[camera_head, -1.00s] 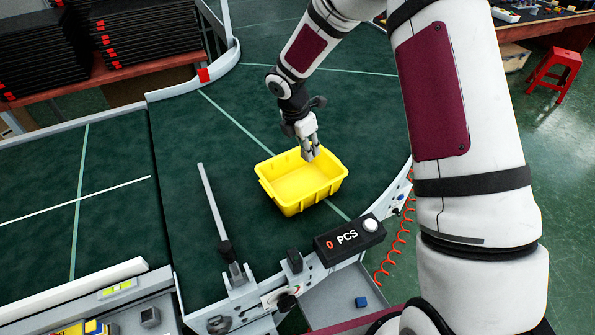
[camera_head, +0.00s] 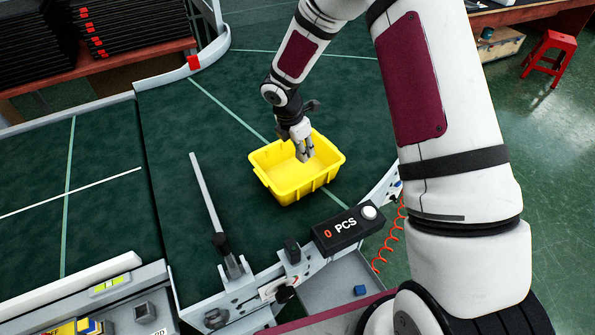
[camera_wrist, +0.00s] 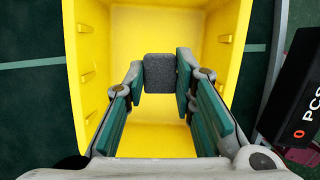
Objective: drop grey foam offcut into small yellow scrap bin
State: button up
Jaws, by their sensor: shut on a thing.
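The small yellow scrap bin (camera_head: 284,188) stands on the dark green conveyor belt in the head view. It fills much of the wrist view (camera_wrist: 235,45). My gripper (camera_head: 304,157) is over the bin's opening, pointing down. In the wrist view my gripper (camera_wrist: 160,75) is shut on the grey foam offcut (camera_wrist: 160,73), a small dark grey speckled block between its fingertips. The bin's interior lies behind the block. I cannot tell how far the block is above the bin's floor. In the head view the fingers hide the block.
A PCS counter box (camera_head: 347,229) reading 0 sits on the conveyor's near edge. Black stacked trays (camera_head: 130,25) stand at the back left. A red stool (camera_head: 552,57) is at far right.

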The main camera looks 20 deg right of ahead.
jog(key=o, duration=0.8)
jog(key=shift+o, duration=0.2)
jog(key=v, duration=1.2)
jog(key=shift+d, duration=0.1)
